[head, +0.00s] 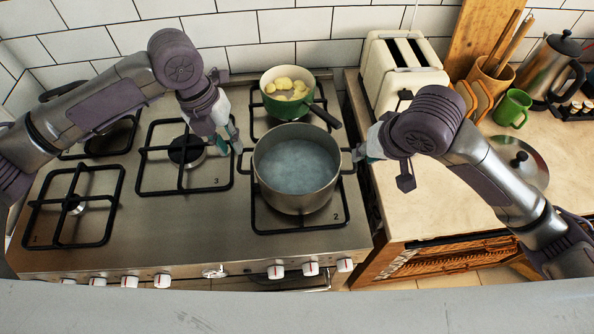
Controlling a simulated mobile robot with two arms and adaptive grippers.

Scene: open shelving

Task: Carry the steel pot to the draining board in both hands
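The steel pot (296,200) stands upright on the front right burner and holds a cloudy bluish liquid. Its two side handles point left and right. My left gripper (233,146) is at the left handle (243,163), its fingertips pointing down close to it. My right gripper (361,153) is at the right handle (349,160), partly hidden behind my own wrist. Whether the fingers of either gripper are closed on the handles is too small to tell. I do not see a draining board in this view.
A green pan (277,106) of potatoes sits just behind the pot, its dark handle (325,116) reaching toward the pot's back right. The left burners are empty.

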